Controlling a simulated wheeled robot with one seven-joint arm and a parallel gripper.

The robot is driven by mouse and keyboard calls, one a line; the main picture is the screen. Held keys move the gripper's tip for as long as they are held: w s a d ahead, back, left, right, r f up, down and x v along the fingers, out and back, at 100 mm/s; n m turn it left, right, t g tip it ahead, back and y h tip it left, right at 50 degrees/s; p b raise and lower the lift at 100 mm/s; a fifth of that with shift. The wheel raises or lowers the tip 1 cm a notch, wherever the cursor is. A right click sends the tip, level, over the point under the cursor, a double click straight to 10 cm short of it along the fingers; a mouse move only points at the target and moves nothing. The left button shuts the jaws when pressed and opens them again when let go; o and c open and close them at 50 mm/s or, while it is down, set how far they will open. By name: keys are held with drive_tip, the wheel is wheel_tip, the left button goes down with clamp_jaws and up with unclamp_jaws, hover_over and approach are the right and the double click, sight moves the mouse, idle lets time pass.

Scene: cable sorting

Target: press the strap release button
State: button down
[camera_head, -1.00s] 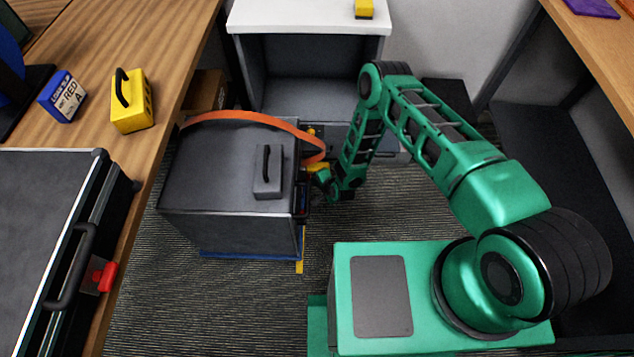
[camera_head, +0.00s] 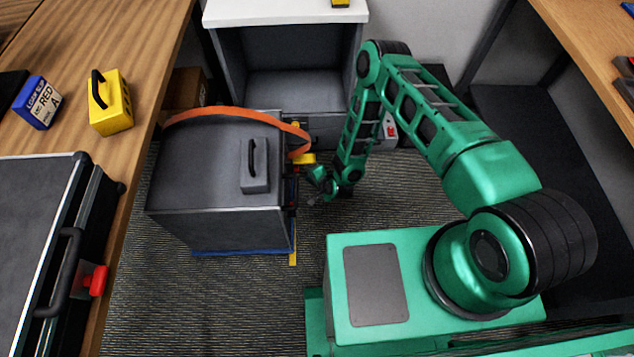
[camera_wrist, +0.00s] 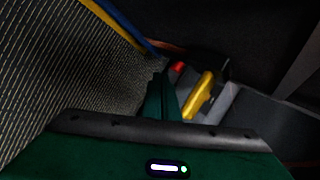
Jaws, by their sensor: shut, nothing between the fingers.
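A dark grey box (camera_head: 215,225) stands on the floor with an orange strap (camera_head: 235,113) across its far top edge. A yellow strap fitting (camera_head: 303,158) is at its right side; a yellow piece (camera_wrist: 200,95) also shows in the wrist view. A small red part (camera_wrist: 178,67) lies just beyond my fingertips there; I cannot tell if it is the release button. My gripper (camera_head: 314,186) is shut and empty, low beside the box's right side, nearer than the yellow fitting. In the wrist view the gripper (camera_wrist: 166,82) points toward the red part, with contact unclear.
A white-topped open cabinet (camera_head: 285,12) stands behind the box. A wooden bench (camera_head: 150,60) on the left bears a yellow block (camera_head: 112,115), a blue labelled block (camera_head: 37,102) and a black case (camera_head: 30,230). Bare carpet (camera_head: 400,190) lies right of the box.

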drive_tip(key=v, duration=0.7)
drive_tip(key=shift+s+a+f, duration=0.1)
drive_tip(key=shift+a+f, duration=0.05)
